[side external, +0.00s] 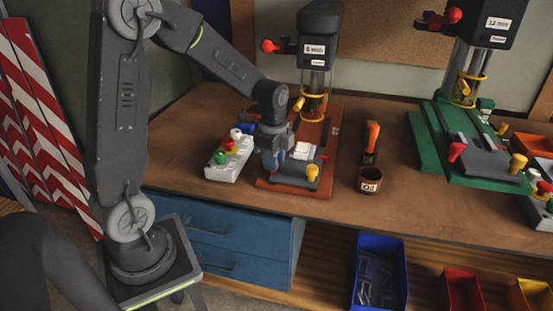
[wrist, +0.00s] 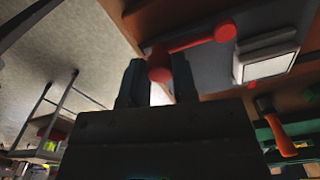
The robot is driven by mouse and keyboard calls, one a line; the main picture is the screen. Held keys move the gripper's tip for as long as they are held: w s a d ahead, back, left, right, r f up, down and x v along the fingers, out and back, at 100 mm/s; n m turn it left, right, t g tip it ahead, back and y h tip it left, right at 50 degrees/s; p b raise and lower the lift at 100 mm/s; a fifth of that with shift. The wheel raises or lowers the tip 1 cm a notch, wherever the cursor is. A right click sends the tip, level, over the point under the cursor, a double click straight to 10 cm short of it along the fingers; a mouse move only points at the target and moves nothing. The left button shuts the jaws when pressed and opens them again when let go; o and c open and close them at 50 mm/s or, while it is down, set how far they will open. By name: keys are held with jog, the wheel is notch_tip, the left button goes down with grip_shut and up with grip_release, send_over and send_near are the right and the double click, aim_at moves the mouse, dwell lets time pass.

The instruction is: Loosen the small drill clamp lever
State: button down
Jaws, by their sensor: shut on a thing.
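The small drill (side external: 318,50) stands on a red-orange base (side external: 290,188) with a grey vise on it. Its red clamp lever (wrist: 195,44) shows in the wrist view, with a ball at each end. My gripper (wrist: 158,75) is shut on the near ball of this lever, one dark finger on each side. In the side view my gripper (side external: 272,160) is low at the left side of the vise and hides the red lever. A yellow-knobbed lever (side external: 312,172) stands at the vise's front right. A white block (side external: 303,149) sits on the vise.
A control box with coloured buttons (side external: 228,160) stands close left of my gripper. An orange-handled tool (side external: 371,140) and a dark cup (side external: 369,180) stand to the right. A larger green-based drill (side external: 430,150) is farther right.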

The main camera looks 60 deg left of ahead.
jog(key=m, duration=0.1)
jog(key=s+a+m, duration=0.1)
jog(key=m, duration=0.1)
jog(key=shift+a, duration=0.3)
jog(key=shift+s+a+m, duration=0.15)
jog(key=shift+a+m, duration=0.25)
jog(key=shift+m, duration=0.4)
jog(key=shift+s+a+m, duration=0.15)
jog(key=shift+a+m, duration=0.25)
jog(key=shift+m, duration=0.4)
jog(key=c, duration=0.9)
grip_release()
notch_tip(320, 180, up, 14)
jog(key=shift+f, duration=0.1)
